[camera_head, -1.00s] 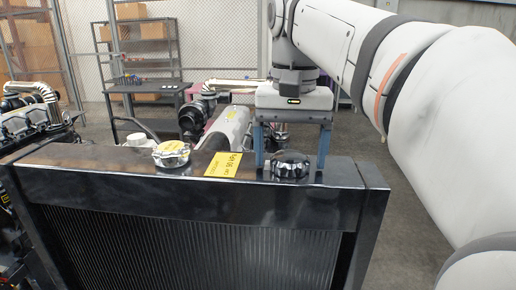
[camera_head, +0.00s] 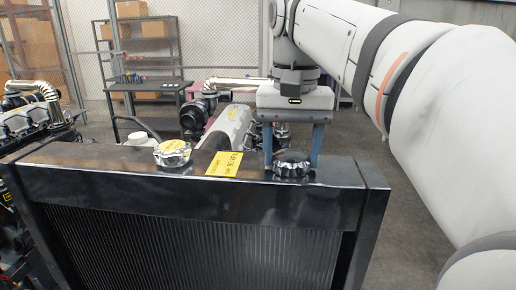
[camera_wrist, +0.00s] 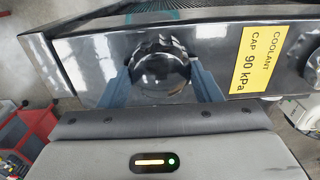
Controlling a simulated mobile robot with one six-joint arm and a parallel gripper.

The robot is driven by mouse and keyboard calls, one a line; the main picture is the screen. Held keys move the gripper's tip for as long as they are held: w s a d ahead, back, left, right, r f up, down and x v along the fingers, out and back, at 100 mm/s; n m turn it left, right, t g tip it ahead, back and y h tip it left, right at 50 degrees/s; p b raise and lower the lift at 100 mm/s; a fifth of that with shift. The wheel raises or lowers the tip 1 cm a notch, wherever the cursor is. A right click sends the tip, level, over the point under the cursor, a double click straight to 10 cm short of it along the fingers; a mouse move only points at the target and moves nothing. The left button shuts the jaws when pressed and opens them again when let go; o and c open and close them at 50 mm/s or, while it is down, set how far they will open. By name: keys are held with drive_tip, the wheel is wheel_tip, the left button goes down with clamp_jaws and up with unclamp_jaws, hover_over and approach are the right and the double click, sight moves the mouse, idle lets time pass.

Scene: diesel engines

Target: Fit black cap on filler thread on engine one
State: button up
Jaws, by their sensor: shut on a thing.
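The black ribbed cap (camera_head: 291,165) sits upright on the top of the black radiator (camera_head: 115,180), right of the yellow label. My gripper (camera_head: 292,163) points down from above, with its two blue fingers shut on the cap's sides. In the wrist view the cap (camera_wrist: 160,72) shows dark and round between the fingertips (camera_wrist: 160,85). Whatever lies under the cap is hidden, and I see no bare filler thread. Behind the radiator, an engine (camera_head: 232,125) is partly hidden.
The yellow coolant cap label (camera_head: 225,164) lies between the caps. Another engine (camera_head: 28,120) is at far left. Shelves (camera_head: 147,55) and a mesh fence (camera_head: 215,40) stand behind.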

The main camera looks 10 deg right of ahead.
sight(291, 154)
drive_tip(key=shift+c, duration=1.1)
drive_tip(key=shift+r, duration=0.1)
wheel_tip(291, 154, up, 5)
drive_tip(key=p, duration=0.5)
